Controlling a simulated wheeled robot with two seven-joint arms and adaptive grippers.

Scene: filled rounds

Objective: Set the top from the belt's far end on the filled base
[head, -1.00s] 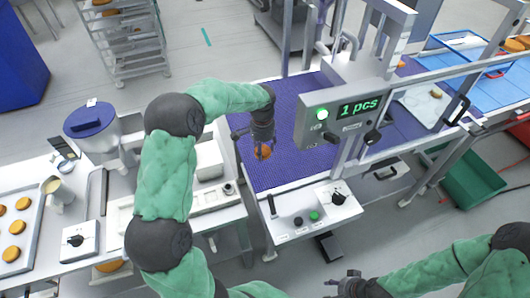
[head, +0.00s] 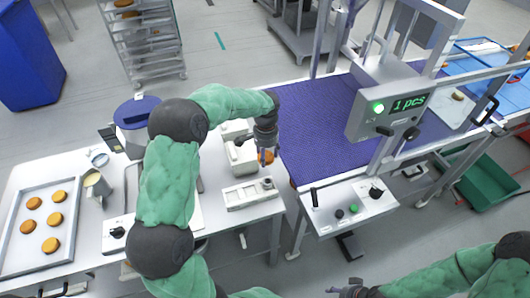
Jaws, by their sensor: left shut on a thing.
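My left gripper (head: 267,154) is shut on a golden-brown round top (head: 269,158), which shows only partly between the dark fingers. It holds the top by the left edge of the purple belt (head: 322,118), beside the white devices on the worktable. The filled base cannot be made out; my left arm covers part of the worktable. My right gripper (head: 343,290) is low at the bottom edge of the head view, far from the top, and its finger opening is unclear.
A tray (head: 14,262) with several rounds lies on the worktable's left. A jug (head: 97,184), a blue-lidded machine (head: 137,112), a white scale-like device (head: 249,193) and a control box (head: 349,203) stand nearby. The counter frame (head: 385,105) spans the belt.

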